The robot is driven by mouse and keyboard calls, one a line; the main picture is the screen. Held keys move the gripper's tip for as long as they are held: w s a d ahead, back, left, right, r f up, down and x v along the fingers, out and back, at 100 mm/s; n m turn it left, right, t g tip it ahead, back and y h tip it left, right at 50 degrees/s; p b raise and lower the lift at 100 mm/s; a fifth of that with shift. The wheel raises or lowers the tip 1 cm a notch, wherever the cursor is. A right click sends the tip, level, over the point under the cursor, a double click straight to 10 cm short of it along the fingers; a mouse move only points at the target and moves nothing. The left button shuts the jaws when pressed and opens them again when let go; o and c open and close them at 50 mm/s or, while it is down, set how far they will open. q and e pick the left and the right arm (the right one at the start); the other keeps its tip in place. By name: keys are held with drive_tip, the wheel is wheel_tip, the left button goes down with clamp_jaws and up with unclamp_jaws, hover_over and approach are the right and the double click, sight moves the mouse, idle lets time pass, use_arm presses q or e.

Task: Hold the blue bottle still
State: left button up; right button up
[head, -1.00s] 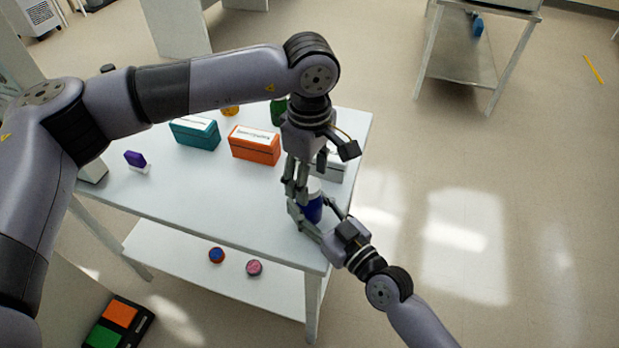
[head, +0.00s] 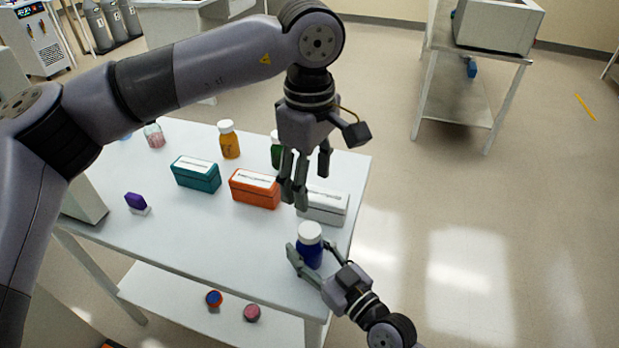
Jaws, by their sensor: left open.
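The blue bottle (head: 309,254) with a white cap stands upright near the right front corner of the white table (head: 190,235). My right gripper (head: 312,250) reaches in from the lower right, with its fingers on both sides of the bottle's body, closed around it. The far side of the bottle is hidden, so the full contact does not show. My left gripper (head: 305,183) points down with its fingers apart and empty. It is above and behind the bottle, clear of the cap, and in front of the white box in the picture.
Teal (head: 195,174), orange (head: 254,189) and white (head: 325,206) boxes stand in a row behind the bottle. An amber bottle (head: 229,142) and a partly hidden green bottle (head: 276,152) are farther back. A purple item (head: 136,202) lies left. The table's front middle is clear.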

drive_tip(key=o, duration=0.5)
drive_tip(key=shift+c, duration=0.2)
drive_tip(key=v, duration=1.2)
drive_tip(key=shift+d, duration=0.15)
